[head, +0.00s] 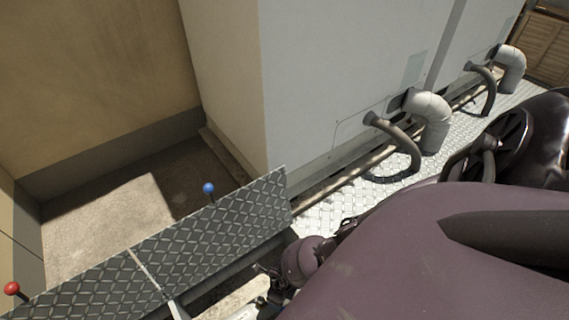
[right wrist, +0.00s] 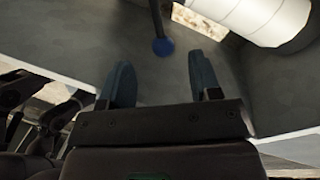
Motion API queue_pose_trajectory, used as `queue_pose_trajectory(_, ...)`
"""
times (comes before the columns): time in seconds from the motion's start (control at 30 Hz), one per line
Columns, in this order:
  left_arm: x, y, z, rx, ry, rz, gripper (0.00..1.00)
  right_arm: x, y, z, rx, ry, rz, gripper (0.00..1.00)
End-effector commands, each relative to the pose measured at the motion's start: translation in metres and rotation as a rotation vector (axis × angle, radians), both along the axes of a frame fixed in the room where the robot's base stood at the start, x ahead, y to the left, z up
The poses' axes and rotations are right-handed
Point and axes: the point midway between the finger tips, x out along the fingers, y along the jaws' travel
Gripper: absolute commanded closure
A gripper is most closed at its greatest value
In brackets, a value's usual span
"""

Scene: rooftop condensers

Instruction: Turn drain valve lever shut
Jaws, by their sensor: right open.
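A lever with a blue ball knob (head: 209,188) stands up at the back edge of the diamond-plate panel in the head view. A blue knob (right wrist: 163,46) on a dark rod also shows in the right wrist view. Another lever with a red ball knob (head: 12,288) is at the lower left of the head view. My right gripper (right wrist: 162,83) is open and empty. Its two blue-grey fingers are spread, with the blue knob beyond the gap between them and no contact visible. I cannot make out the right fingertips in the head view. My left gripper is not in view.
Diamond-plate panels (head: 235,228) run along the lower left. A grey cabinet (head: 320,80) fills the middle, with bent grey pipes (head: 432,115) and dark hoses on its side. A white ribbed pipe (right wrist: 255,18) is close at the upper right of the wrist view.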

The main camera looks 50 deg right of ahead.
Motion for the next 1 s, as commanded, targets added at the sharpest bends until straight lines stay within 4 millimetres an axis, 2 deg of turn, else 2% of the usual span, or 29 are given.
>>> queue_pose_trajectory(0.03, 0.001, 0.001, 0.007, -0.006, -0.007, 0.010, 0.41, 0.008, -0.002, 0.016, 0.000, -0.015, 0.000, 0.42)
queue_pose_trajectory(0.23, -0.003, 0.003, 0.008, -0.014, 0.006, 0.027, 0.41, 0.006, -0.006, 0.035, 0.000, -0.007, -0.001, 0.42)
queue_pose_trajectory(0.7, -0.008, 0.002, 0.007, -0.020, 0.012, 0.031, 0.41, 0.000, -0.008, 0.038, 0.000, 0.003, -0.002, 0.44)
queue_pose_trajectory(0.87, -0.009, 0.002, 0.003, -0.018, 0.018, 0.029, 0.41, 0.002, -0.010, 0.036, 0.000, 0.022, -0.047, 0.68)
queue_pose_trajectory(1.0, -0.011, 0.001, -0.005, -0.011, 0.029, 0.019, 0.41, 0.008, -0.017, 0.033, -0.010, 0.095, -0.213, 0.90)
